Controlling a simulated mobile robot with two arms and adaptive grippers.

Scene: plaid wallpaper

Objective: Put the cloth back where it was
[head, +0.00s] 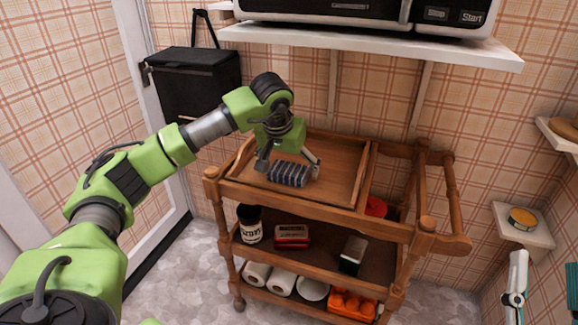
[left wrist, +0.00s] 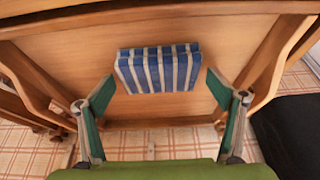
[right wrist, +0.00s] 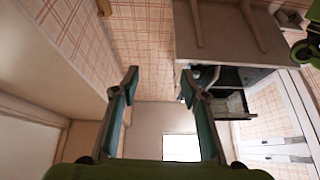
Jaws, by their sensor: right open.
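A folded blue-and-white striped cloth (head: 288,175) lies in the large compartment of the wooden trolley's top tray (head: 335,152). In the left wrist view the cloth (left wrist: 158,70) sits between and just beyond the fingertips. My left gripper (head: 288,163) is open over the cloth, pointing down, with a finger on either side. A gap shows between each finger (left wrist: 160,88) and the cloth. My right gripper (right wrist: 158,82) is open and empty, away from the trolley; its fingers show at the lower right of the head view (head: 545,270).
The trolley's middle shelf holds a dark jar (head: 249,224), a red tin (head: 292,236) and a dark box (head: 352,254). Paper rolls (head: 257,273) and an orange item (head: 352,303) are below. A microwave shelf (head: 370,45) overhangs behind. A small wall shelf (head: 530,232) holds a yellow tin.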

